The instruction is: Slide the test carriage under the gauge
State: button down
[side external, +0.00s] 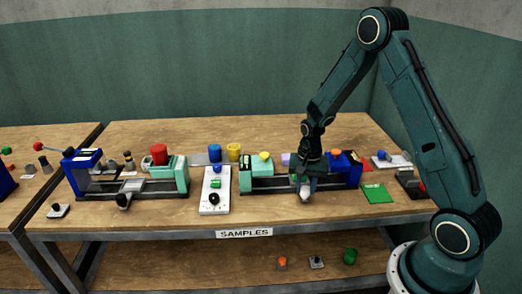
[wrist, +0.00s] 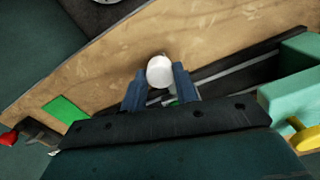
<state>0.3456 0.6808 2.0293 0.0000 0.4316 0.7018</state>
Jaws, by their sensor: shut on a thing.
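My gripper (side external: 304,184) is low over the rails of the right-hand press, nearer its blue end block (side external: 347,166) than its mint end block (side external: 246,178). In the wrist view, the two blue fingers of my gripper (wrist: 158,84) are shut on a pale round knob (wrist: 160,72), which also shows at the front of the rails in the side view (side external: 305,195). The knob appears to belong to the test carriage, whose body is mostly hidden by my gripper. The dark rails (wrist: 235,66) run to the mint block (wrist: 295,80) in the wrist view. I cannot make out the gauge.
A second press with a knobbed carriage (side external: 126,192) stands at the left. A white panel (side external: 215,199) with knobs lies between the presses. A green mat (side external: 377,194) lies at the right. The front strip of the table is mostly clear.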

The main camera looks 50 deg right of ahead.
jog(key=w+a, duration=0.9)
jog(key=c, duration=1.1)
grip_release()
jog(key=shift+o, duration=0.2)
jog(key=shift+d, duration=0.1)
jog(key=shift+s+r, duration=0.1)
jog(key=shift+r, duration=0.15)
notch_tip(320, 180, up, 13)
jog(key=shift+r, duration=0.2)
